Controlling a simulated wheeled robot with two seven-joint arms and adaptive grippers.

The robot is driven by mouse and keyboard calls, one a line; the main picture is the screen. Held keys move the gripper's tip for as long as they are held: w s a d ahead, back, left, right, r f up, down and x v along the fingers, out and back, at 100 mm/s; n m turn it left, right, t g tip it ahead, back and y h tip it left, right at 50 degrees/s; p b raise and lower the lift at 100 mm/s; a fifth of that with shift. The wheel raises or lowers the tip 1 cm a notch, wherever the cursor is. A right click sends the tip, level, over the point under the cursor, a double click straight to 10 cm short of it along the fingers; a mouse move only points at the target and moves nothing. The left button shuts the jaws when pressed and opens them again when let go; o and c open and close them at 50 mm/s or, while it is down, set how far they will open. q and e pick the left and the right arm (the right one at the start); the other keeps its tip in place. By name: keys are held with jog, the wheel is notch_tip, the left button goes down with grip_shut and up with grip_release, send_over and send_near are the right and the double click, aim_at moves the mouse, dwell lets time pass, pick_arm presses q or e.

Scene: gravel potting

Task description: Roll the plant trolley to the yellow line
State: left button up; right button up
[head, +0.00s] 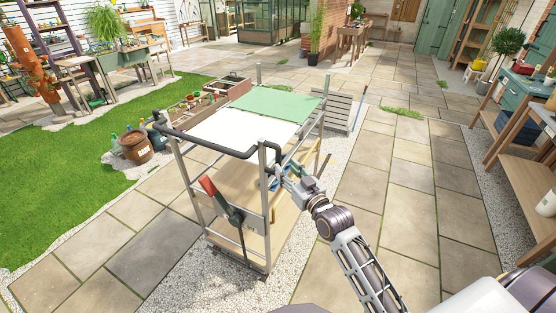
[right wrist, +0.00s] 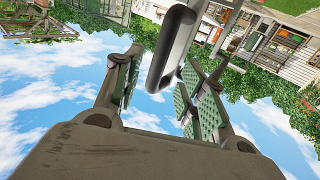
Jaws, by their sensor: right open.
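The plant trolley (head: 262,147) stands upright on paving and gravel in the head view. It has a metal frame, a white and green top, a wooden lower shelf and a black handle (head: 215,146) at the near end. A red-tipped lever (head: 208,186) is on its near side. My right gripper (head: 277,176) is at the handle's near right corner. In the right wrist view, its fingers (right wrist: 165,70) are spread, with a dark-grey bar (right wrist: 172,48) showing between them; contact is unclear. My left gripper is out of view. I cannot make out a yellow line.
Wooden planter boxes (head: 190,103) and a slatted crate (head: 338,109) stand close behind the trolley. A brown pot (head: 135,147) is to its left by the lawn (head: 60,180). Workbenches (head: 520,150) line the right. Paving right of the trolley (head: 405,180) is clear.

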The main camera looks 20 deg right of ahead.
aim_at(280, 162)
jog(key=shift+w+a+p, duration=0.1)
jog(key=shift+w+a, duration=0.1)
jog(key=shift+w, duration=0.9)
jog(key=shift+w+a+p, duration=0.1)
jog(key=shift+w+a, duration=0.05)
jog(key=shift+w, duration=1)
jog(key=shift+w+a+p, duration=0.1)
jog(key=shift+w+a, duration=0.1)
jog(key=shift+w, duration=0.9)
jog(key=shift+c, duration=0.5)
grip_shut()
